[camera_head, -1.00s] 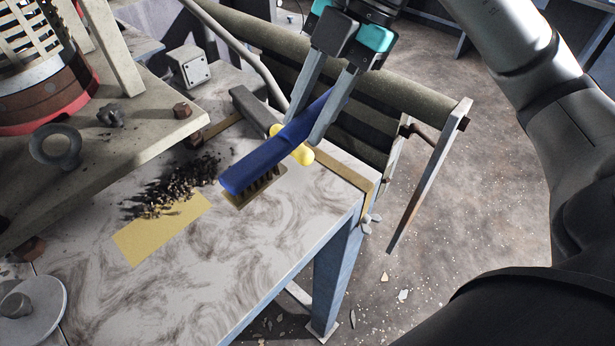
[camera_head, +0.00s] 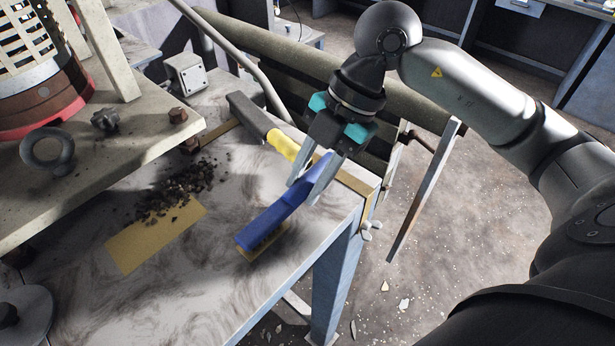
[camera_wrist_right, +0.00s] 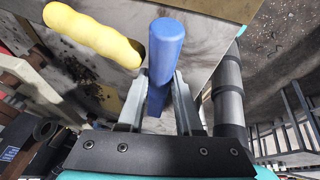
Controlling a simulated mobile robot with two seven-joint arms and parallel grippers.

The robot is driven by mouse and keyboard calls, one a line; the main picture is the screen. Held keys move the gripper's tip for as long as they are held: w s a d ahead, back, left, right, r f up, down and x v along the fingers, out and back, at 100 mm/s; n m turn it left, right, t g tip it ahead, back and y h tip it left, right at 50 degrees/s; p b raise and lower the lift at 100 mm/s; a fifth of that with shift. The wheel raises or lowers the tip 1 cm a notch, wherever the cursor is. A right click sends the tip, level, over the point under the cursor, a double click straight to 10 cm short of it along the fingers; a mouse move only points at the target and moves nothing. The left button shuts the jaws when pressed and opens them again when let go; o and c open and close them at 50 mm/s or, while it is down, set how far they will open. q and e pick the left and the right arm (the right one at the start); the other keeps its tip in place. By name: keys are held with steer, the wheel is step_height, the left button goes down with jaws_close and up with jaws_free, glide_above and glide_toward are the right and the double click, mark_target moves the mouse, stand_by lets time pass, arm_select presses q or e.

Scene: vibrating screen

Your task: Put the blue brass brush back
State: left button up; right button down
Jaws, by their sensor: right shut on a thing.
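The blue brush (camera_head: 272,215) is in my right gripper (camera_head: 318,182), whose fingers close on its handle. Its brass-coloured bristles (camera_head: 264,246) face down over the pale, streaked tabletop near the front right. I cannot tell whether they touch the surface. In the right wrist view the blue handle (camera_wrist_right: 166,50) stands between the two fingers (camera_wrist_right: 158,98). A flat yellow rectangle (camera_head: 150,240) lies on the table left of the brush, partly under dark granules. My left gripper is not in view.
A tool with a yellow handle (camera_head: 284,144) and grey bar (camera_head: 249,115) lies behind the brush, close to my right gripper. Dark granules (camera_head: 178,190) lie in a pile. A machine frame with an eyebolt (camera_head: 47,150) stands at left. The front tabletop (camera_head: 190,295) is clear.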

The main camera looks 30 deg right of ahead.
steer(key=shift+f, duration=0.1)
steer(key=c, duration=0.6)
jaws_free()
steer(key=shift+r, duration=0.3)
steer(key=v, duration=1.1)
steer(key=shift+d+r, duration=0.25)
steer(key=shift+r, duration=0.05)
